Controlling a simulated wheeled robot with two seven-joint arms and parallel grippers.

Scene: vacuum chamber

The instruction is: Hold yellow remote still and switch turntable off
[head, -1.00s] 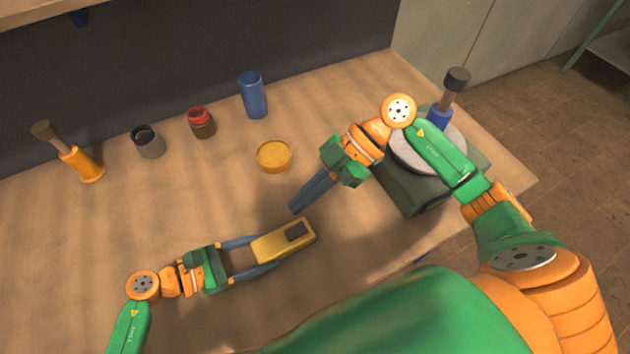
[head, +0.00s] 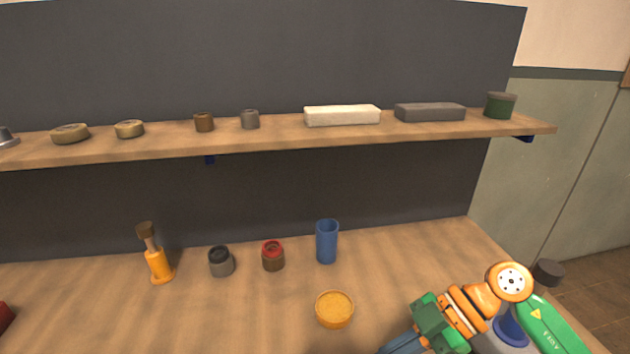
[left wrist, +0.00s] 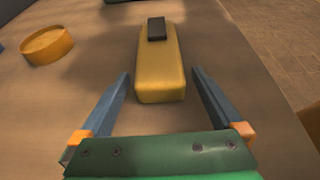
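The yellow remote (left wrist: 161,75) lies on the bench in the left wrist view, with a dark raised button (left wrist: 157,28) at its far end. My left gripper (left wrist: 161,73) is open, with one finger on each side of the remote's near part and a gap on both sides. The turntable (head: 487,345) shows only as a bit of grey disc at the head view's bottom right, mostly hidden by my right arm.
A yellow dish (head: 334,309), blue cup (head: 327,241), red jar (head: 273,255), grey jar (head: 221,261) and orange-handled tool (head: 159,264) stand behind. A shelf (head: 280,137) holds several items above.

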